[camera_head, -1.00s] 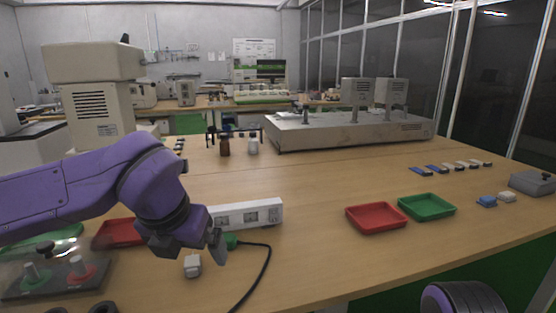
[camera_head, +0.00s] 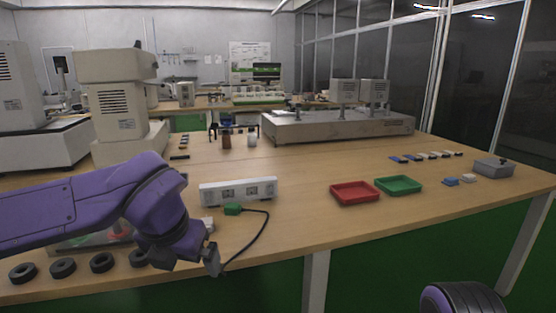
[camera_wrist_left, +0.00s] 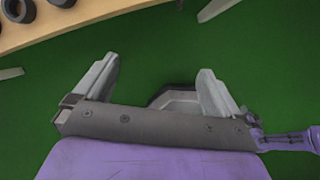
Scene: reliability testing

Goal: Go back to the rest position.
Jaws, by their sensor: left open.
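My left gripper (camera_head: 212,262) is at the front edge of the wooden table in the head view, at the end of my purple arm. In the left wrist view the left gripper (camera_wrist_left: 157,85) has its two grey fingers wide apart with nothing between them. Green floor shows beyond the fingers, and the table edge is at the upper left. A purple and dark part of mine shows at the bottom right of the head view; no right gripper fingers are visible.
The wooden table (camera_head: 290,230) holds a white power strip (camera_head: 238,190) with a green plug (camera_head: 233,209) and black cable. A red tray (camera_head: 355,193) and a green tray (camera_head: 398,185) lie to the right. Several black rings (camera_head: 62,267) lie near the front left edge.

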